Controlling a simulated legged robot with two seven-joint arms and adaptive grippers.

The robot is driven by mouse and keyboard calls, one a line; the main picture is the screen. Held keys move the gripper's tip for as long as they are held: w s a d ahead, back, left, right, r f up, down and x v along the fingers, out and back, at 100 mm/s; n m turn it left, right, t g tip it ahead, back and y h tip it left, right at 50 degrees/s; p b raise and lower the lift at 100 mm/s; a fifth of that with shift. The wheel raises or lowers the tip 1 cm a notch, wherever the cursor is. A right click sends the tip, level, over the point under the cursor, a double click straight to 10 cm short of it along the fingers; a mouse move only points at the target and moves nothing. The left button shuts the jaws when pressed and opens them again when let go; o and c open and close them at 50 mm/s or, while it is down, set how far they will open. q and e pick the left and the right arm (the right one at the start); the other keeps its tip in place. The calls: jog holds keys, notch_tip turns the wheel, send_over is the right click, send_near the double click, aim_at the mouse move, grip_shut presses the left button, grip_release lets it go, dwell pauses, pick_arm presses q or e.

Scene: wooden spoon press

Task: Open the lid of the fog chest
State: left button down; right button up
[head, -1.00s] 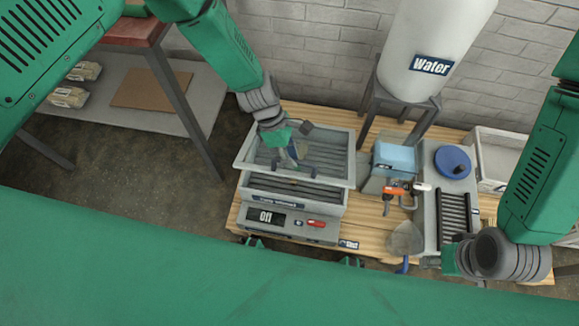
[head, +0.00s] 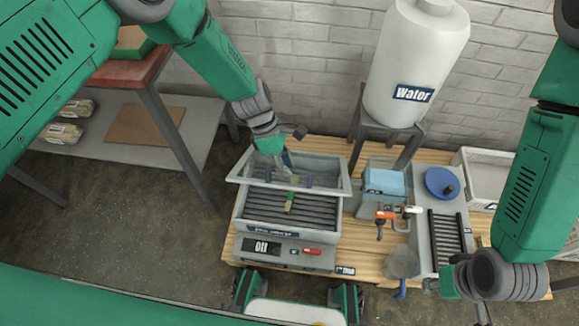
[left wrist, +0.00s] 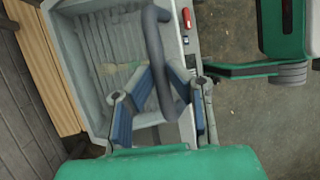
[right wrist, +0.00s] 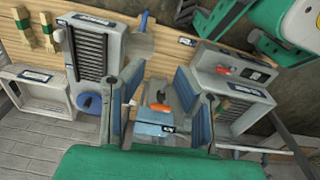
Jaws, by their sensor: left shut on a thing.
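The fog chest (head: 245,228) is a grey box with an "Off" display on its front panel. Its grey-rimmed lid (head: 340,190) stands raised above the body, with the slatted inside showing below its front edge. A small wooden piece with green on it (head: 289,203) shows over the slats. My left gripper (head: 285,176) is shut on the dark bar handle (head: 307,180) of the lid. The handle also shows between its fingers in the left wrist view (left wrist: 157,45). My right gripper (right wrist: 160,90) is open and empty, off to the right of the chest.
On the wooden bench (head: 370,262), right of the chest, are a blue-topped box (head: 390,181), an orange-handled tool (head: 386,214) and a grey slatted unit with a blue disc (head: 441,182). A white water tank (head: 415,60) stands behind. A red-topped table (head: 128,68) is at left.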

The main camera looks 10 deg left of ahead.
grip_shut()
jog(key=w+a+f+m+t+y, duration=0.2)
jog(key=a+f+m+t, duration=0.1)
jog(key=a+m, duration=0.4)
jog(key=w+a+f+m+t+y, duration=0.1)
jog(key=w+a+f+m+t, duration=0.15)
jog(key=a+m, duration=0.55)
jog(key=w+a+f+m+t+y, duration=0.2)
jog(key=a+m+t, duration=0.1)
jog(key=a+m, duration=0.4)
jog(key=w+d+m+t+h, duration=0.2)
jog(key=w+m+t+h, duration=0.2)
jog(key=w+m, duration=0.8)
jog(key=shift+w+d+m+t+h, duration=0.3)
jog(key=shift+m+h, duration=0.2)
jog(key=shift+m, duration=0.8)
